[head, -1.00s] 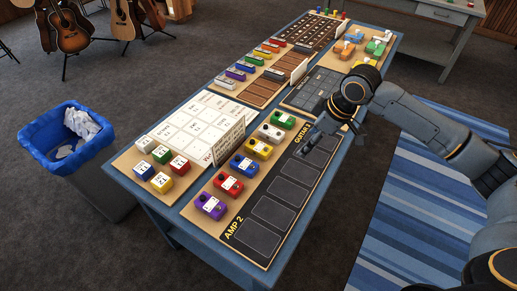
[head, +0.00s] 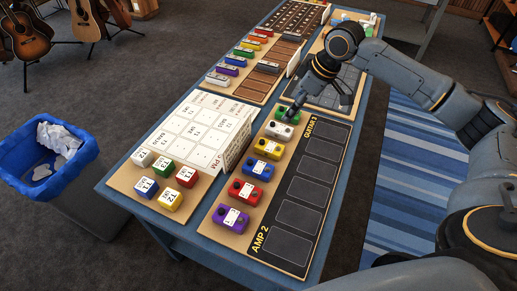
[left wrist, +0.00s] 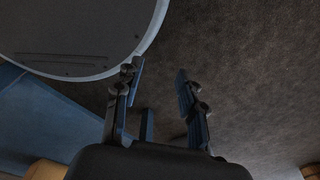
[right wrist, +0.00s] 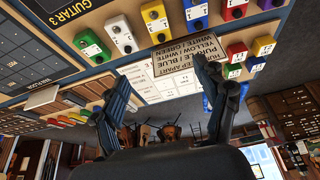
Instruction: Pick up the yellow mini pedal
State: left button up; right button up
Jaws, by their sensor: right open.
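The yellow mini pedal (head: 268,148) sits in a row of coloured pedals on the pedal board, between the white and blue ones. It also shows in the right wrist view (right wrist: 155,20), beyond the fingers and near the top edge. My right gripper (head: 318,100) is open and empty over the far end of the row, near the green and white pedals. Its spread fingers show in the right wrist view (right wrist: 163,72). My left gripper (left wrist: 158,72) is open and empty, with dark floor behind it; it is outside the head view.
Neighbours are the white pedal (head: 281,131), blue pedal (head: 257,170), red pedal (head: 244,192) and partly hidden green pedal (head: 288,114). A label card (head: 232,143) stands left of the row. Small cubes (head: 165,182) lie at the near left. A blue-lined bin (head: 75,175) stands left of the table.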

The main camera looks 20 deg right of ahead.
notch_tip(320, 180, down, 7)
jog(key=b, duration=0.6)
send_over(271, 146)
jog(key=s+d, duration=0.1)
jog(key=s, duration=0.1)
notch_tip(271, 146, down, 8)
jog(key=shift+w+d+r, duration=0.1)
jog(key=shift+d, duration=0.05)
jog(key=shift+p+x, duration=0.35)
jog(key=shift+x, duration=2.4)
jog(key=shift+c, duration=0.4)
jog(key=shift+r, duration=0.1)
jog(key=c, duration=1.3)
jog(key=shift+o, duration=0.2)
